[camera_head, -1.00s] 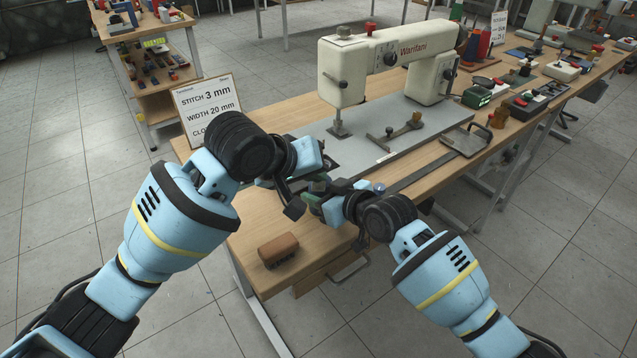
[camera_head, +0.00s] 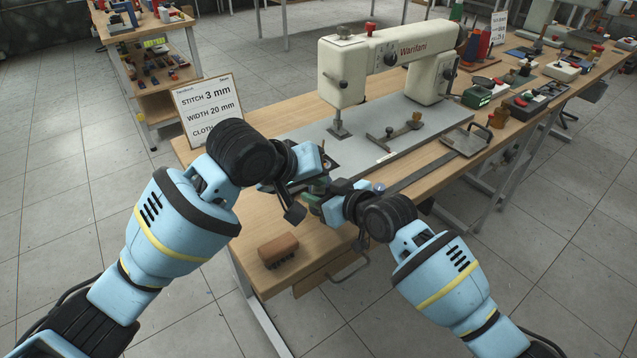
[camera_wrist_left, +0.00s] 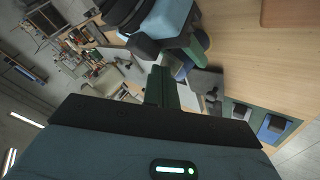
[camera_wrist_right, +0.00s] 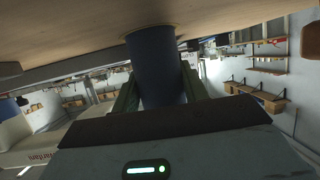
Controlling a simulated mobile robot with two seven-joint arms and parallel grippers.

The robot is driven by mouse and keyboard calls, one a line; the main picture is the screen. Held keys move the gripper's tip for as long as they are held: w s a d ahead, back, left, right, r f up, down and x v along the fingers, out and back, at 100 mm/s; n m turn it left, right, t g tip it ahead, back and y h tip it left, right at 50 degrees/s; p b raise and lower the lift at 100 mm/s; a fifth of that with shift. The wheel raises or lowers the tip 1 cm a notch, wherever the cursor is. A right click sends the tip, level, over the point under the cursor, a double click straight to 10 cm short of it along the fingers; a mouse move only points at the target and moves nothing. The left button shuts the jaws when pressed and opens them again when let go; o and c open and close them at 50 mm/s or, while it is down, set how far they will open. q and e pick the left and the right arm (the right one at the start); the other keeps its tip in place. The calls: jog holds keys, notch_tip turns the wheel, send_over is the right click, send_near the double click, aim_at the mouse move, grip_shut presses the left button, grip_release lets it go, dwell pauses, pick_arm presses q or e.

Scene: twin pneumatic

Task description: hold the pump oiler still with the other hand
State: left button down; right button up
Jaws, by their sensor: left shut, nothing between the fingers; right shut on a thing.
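The pump oiler shows in the right wrist view as a dark blue cylinder (camera_wrist_right: 157,62) standing against the wooden table top. My right gripper (camera_wrist_right: 160,88) is shut on it, with a green finger on each side. In the left wrist view, a bit of blue (camera_wrist_left: 203,40) shows beside my right gripper. My left gripper (camera_wrist_left: 163,76) is shut and empty, its green fingers together and close to my right gripper. In the head view both grippers meet over the table's near part, and the arms hide most of the oiler. I cannot tell whether the left fingers touch it.
A cream sewing machine (camera_head: 385,55) stands on a grey plate behind the grippers. A sign board (camera_head: 208,108) stands at the left back. A brown brush (camera_head: 278,249) lies near the front edge, above an open drawer (camera_head: 330,272). A metal plate (camera_head: 466,140) lies to the right.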

aim_at(315, 190)
pick_arm(q)
jog(key=shift+s+f, duration=0.1)
jog(key=shift+f, duration=0.75)
dwell(0.8)
jog(key=shift+r, duration=1.7)
jog(key=shift+r, duration=2.55)
jog(key=r, duration=0.4)
jog(key=shift+w, duration=0.2)
jog(key=shift+f, duration=0.1)
